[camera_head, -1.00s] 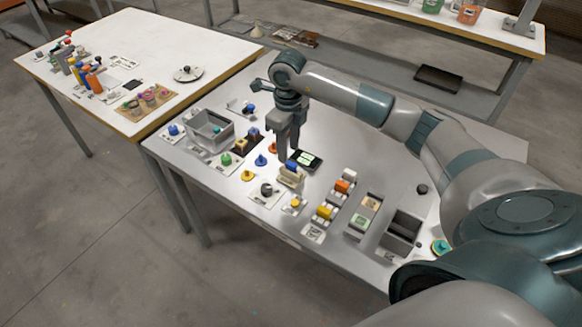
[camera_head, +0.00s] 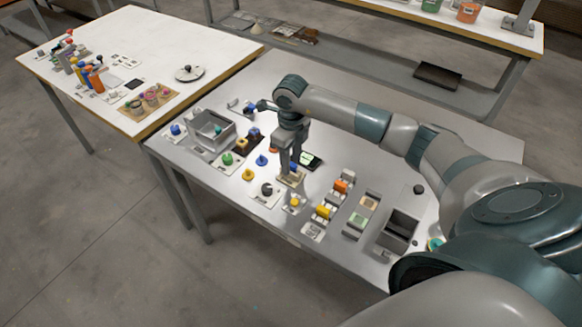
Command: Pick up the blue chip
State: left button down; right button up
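A small blue piece (camera_head: 293,166), which looks like the blue chip, sits at a small beige holder (camera_head: 291,180) near the middle of the metal table. My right gripper (camera_head: 290,168) points down over this holder with its fingers spread, one in front of the piece and partly hiding it. The fingertips are at about the holder's height; I cannot tell whether they touch anything. I see no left gripper.
A black-framed device (camera_head: 312,160) lies just right of the fingers. A blue peg (camera_head: 262,160) and a yellow peg (camera_head: 249,175) stand to the left. A grey bin (camera_head: 213,128) is at the left and a dark open box (camera_head: 402,229) at the right.

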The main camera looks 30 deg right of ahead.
aim_at(292, 164)
jog(key=shift+c, duration=0.2)
grip_shut()
jog(key=shift+r, duration=0.1)
jog(key=shift+r+p, duration=0.4)
jog(key=shift+r, duration=0.15)
notch_tip(292, 164, up, 4)
jog(key=shift+s+d+f+p, duration=0.1)
jog(key=shift+d+f+p, duration=0.1)
jog(key=shift+p, duration=0.75)
jog(key=s+d+r+p, duration=0.2)
jog(key=s+d+r, duration=0.4)
jog(key=s, duration=0.3)
jog(key=shift+d+p, duration=0.25)
jog(key=shift+p, duration=0.15)
